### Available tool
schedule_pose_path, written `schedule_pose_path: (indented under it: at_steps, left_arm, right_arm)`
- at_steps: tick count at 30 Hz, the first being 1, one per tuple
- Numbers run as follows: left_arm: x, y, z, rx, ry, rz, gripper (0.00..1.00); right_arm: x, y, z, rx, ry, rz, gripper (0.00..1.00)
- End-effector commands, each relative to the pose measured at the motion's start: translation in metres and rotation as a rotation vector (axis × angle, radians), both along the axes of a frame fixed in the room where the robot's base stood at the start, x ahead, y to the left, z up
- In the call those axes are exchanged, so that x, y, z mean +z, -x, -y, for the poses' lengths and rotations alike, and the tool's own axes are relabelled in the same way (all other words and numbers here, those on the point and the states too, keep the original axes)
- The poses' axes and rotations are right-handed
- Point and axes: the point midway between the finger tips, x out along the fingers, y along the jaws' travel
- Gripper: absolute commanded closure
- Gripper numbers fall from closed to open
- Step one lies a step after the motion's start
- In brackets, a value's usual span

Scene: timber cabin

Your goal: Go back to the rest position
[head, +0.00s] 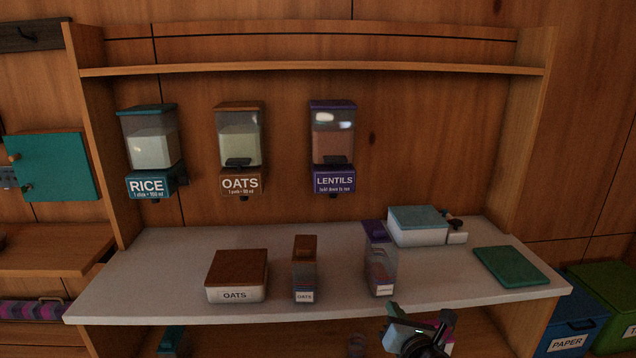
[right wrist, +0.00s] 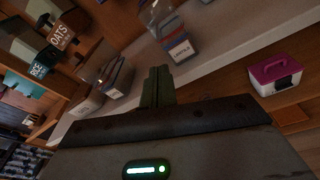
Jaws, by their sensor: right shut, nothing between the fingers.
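My right gripper (head: 408,322) is at the bottom of the head view, in front of the counter's front edge. It is shut and empty; its closed fingers (right wrist: 157,88) also show in the right wrist view. My left gripper is in neither view. The grey counter (head: 180,285) lies beyond the right gripper. A clear container with a purple lid (head: 380,268) stands on it near the front edge, apart from the gripper.
A brown-lidded oats box (head: 237,273) and a tall oats container (head: 305,270) stand left on the counter. A teal-lidded box (head: 417,228) and green board (head: 511,266) are right. Rice, oats and lentils dispensers hang behind. A pink-lidded box (right wrist: 275,75) sits below counter height.

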Motion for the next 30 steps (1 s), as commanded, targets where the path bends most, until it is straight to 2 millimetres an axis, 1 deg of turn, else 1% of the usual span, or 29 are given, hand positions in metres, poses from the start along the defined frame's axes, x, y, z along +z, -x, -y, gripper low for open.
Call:
schedule_pose_path:
  at_steps: [1, 3, 5, 6, 8, 9, 11, 12, 14, 15, 17, 18, 20, 21, 23, 24, 27, 30]
  left_arm:
    - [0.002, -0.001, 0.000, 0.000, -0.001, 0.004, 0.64]
    - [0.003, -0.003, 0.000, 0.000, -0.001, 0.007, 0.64]
    - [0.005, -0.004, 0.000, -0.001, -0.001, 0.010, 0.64]
    - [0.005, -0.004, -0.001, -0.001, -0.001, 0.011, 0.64]
    - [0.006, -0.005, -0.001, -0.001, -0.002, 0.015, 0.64]
    - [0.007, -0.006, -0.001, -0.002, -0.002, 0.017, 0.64]
    - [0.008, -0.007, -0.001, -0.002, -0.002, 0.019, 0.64]
    - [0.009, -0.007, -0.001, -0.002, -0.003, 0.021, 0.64]
    - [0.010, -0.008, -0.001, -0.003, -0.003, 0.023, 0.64]
    - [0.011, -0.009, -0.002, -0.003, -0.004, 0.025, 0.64]
    - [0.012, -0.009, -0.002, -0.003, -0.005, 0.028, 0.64]
    - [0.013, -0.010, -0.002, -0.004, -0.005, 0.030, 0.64]
    - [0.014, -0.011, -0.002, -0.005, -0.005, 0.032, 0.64]
    - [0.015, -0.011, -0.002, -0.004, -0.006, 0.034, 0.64]
    - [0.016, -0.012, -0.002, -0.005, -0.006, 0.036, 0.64]
    - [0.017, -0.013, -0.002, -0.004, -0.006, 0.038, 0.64]
    - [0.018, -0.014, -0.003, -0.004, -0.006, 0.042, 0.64]
    - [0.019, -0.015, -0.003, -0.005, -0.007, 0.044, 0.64]
  right_arm:
    - [-0.024, 0.019, -0.007, -0.003, -0.123, -0.063, 1.00]
    - [-0.053, 0.043, -0.013, -0.022, -0.305, -0.145, 1.00]
    - [-0.075, 0.064, -0.018, -0.046, -0.460, -0.213, 1.00]
    - [-0.088, 0.079, -0.021, -0.068, -0.562, -0.257, 1.00]
    - [-0.108, 0.102, -0.024, -0.108, -0.714, -0.323, 1.00]
    - [-0.120, 0.118, -0.026, -0.137, -0.814, -0.363, 1.00]
    - [-0.138, 0.142, -0.027, -0.190, -0.962, -0.424, 1.00]
    - [-0.149, 0.158, -0.028, -0.230, -1.060, -0.460, 1.00]
    - [-0.164, 0.183, -0.028, -0.295, -1.205, -0.513, 1.00]
    - [-0.173, 0.200, -0.028, -0.344, -1.302, -0.544, 1.00]
    - [-0.186, 0.226, -0.026, -0.422, -1.443, -0.585, 1.00]
    - [-0.194, 0.244, -0.024, -0.478, -1.536, -0.607, 1.00]
    - [-0.205, 0.271, -0.021, -0.569, -1.672, -0.635, 1.00]
    - [-0.211, 0.288, -0.019, -0.630, -1.764, -0.649, 1.00]
    - [-0.219, 0.316, -0.015, -0.732, -1.895, -0.661, 1.00]
    - [-0.224, 0.333, -0.011, -0.798, -1.977, -0.663, 1.00]
    - [-0.232, 0.373, -0.002, -0.956, -2.158, -0.648, 1.00]
    - [-0.236, 0.404, 0.006, -1.082, -2.292, -0.618, 1.00]
